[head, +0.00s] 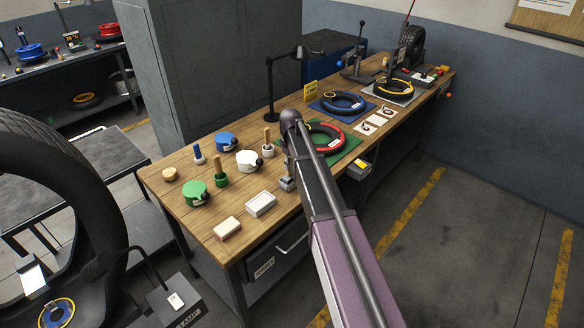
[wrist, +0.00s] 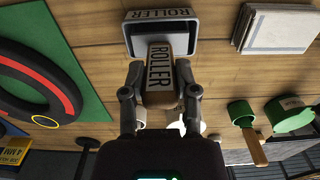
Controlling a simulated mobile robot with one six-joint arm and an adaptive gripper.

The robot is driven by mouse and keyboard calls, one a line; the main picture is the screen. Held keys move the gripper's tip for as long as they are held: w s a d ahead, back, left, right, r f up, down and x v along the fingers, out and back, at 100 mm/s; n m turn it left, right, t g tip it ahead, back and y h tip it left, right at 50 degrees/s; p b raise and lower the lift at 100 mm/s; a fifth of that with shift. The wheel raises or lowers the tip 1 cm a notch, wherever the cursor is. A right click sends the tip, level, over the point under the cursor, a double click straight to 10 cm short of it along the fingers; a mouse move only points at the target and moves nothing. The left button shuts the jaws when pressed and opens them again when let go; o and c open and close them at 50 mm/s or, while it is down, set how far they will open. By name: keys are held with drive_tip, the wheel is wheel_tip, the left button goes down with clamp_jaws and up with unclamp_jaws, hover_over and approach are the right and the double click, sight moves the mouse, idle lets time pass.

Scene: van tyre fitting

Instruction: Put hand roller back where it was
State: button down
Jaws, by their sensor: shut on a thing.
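My gripper (wrist: 159,90) is shut on the hand roller (wrist: 159,70), seen in the wrist view with the word ROLLER along its handle. Beyond it is a grey-rimmed holder (wrist: 192,45) with its own ROLLER label. The roller's far end overlaps the holder's opening in the picture; I cannot tell whether it is inside or touching. In the head view my gripper (head: 287,183) is low over the workbench (head: 185,222), mostly behind my arm. The roller and holder cannot be made out clearly there.
A green mat with a red-and-black tyre (head: 329,137) lies just beyond my arm. A white box (head: 261,204), a green pot (head: 196,193), a white pot (head: 248,161) and a blue pot (head: 226,141) stand left. A black lamp (head: 270,90) rises at the bench's back.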

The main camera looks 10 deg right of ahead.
drive_tip(key=shift+f, duration=0.15)
drive_tip(key=shift+c, duration=1.8)
unclamp_jaws()
wheel_tip(320, 180, up, 12)
drive_tip(key=p, duration=1.2)
drive_tip(key=s+m, duration=0.7)
drive_tip(key=s, duration=2.2)
drive_tip(key=shift+d, duration=0.25)
drive_tip(key=shift+s, duration=0.1)
